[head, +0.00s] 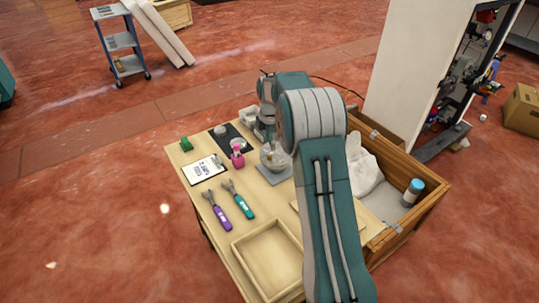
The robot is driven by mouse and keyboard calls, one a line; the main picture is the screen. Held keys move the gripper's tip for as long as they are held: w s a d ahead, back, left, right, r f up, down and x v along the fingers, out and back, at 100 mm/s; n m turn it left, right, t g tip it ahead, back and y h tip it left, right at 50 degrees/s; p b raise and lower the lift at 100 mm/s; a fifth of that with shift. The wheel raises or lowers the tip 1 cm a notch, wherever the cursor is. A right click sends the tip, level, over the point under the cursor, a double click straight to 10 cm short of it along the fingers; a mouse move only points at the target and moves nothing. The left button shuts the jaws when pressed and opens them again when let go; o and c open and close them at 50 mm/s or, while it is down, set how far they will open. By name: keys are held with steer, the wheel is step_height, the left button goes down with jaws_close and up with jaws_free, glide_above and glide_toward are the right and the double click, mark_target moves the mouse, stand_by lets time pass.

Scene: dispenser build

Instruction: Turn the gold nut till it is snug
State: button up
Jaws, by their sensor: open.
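A clear rounded dispenser vessel (280,160) stands on a grey square mat (272,175) on the wooden table. A small yellowish patch shows at the vessel, but it is too small to tell whether it is the gold nut. My arm crosses the middle of the view, and its end reaches down on the far side of the vessel. My gripper (263,132) is open, just above and beside the vessel. Its fingertips are partly hidden, and I cannot tell whether they touch anything. Two tools, one purple-handled (221,217) and one teal-handled (243,206), lie nearer the front.
An empty wooden tray (240,247) is in front. A wooden bin at right holds a white bag (365,175) and a blue-capped jar (413,193).

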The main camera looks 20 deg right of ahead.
mark_target(270, 156)
step_height(270, 156, down, 6)
steer(key=shift+r, duration=0.25)
steer(key=shift+a+f, duration=0.2)
steer(key=shift+f, duration=0.2)
steer(key=shift+d, duration=0.15)
jaws_close()
